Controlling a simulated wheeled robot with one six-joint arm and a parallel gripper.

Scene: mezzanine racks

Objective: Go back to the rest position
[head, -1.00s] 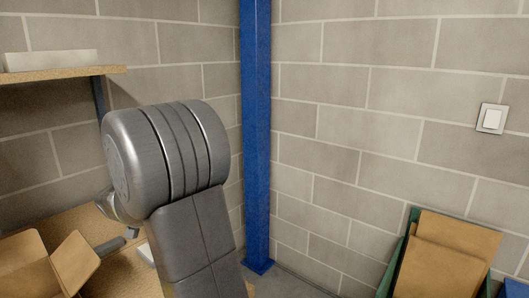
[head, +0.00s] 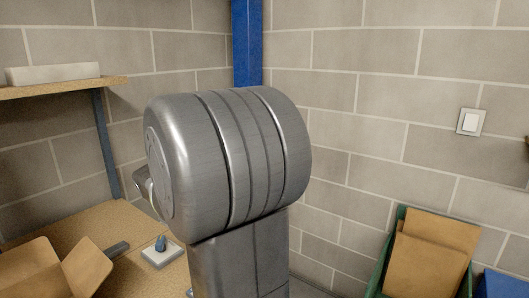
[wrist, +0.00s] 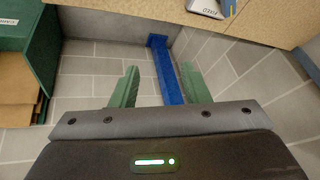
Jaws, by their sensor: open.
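My gripper (wrist: 160,86) shows in the wrist view with its two green fingers spread apart and nothing between them. The floor and the foot of a blue post lie beyond the fingers. In the head view my grey arm fills the middle and hides most of the gripper.
A shelf (head: 60,88) is above. A blue post (head: 247,45) stands in the corner. A green crate (head: 388,262) with cardboard is at right.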

